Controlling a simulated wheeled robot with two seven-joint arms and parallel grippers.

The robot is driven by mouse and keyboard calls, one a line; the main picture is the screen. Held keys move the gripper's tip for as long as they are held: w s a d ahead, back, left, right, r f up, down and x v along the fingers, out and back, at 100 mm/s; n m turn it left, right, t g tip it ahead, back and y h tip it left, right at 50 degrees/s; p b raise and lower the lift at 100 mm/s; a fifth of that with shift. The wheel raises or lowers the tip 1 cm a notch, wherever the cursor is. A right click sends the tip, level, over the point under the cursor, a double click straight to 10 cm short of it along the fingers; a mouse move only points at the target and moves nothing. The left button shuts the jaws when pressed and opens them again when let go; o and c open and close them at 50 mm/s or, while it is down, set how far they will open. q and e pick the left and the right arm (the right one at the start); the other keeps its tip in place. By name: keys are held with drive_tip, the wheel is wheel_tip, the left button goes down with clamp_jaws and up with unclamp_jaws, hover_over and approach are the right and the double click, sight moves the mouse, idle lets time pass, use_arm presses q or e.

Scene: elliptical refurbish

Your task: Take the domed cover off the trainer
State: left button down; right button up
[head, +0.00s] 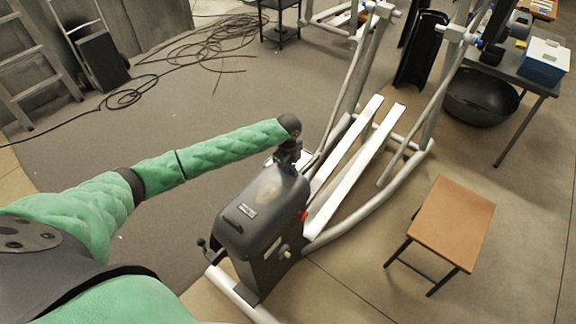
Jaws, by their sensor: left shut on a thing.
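The elliptical trainer (339,173) stands in the middle, with pale rails, silver tubes and a dark drive housing at its near end. The domed dark-grey cover (262,205) sits over that housing, with a worn, lighter patch on its top. My left arm reaches in from the left, and my left gripper (287,156) points down at the far upper edge of the cover, shut on it. The fingertips are small and partly hidden. I cannot tell whether the cover is lifted at all. My right gripper is out of view.
A brown-topped stool (453,222) stands at the right. A work table (522,72) with a blue and white box (544,62) is at the upper right, a large black bowl (480,98) under it. Cables (190,62) lie on the floor. A ladder (30,62) leans at the left.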

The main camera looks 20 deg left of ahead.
use_arm(q)
drive_tip(key=shift+r, duration=0.1)
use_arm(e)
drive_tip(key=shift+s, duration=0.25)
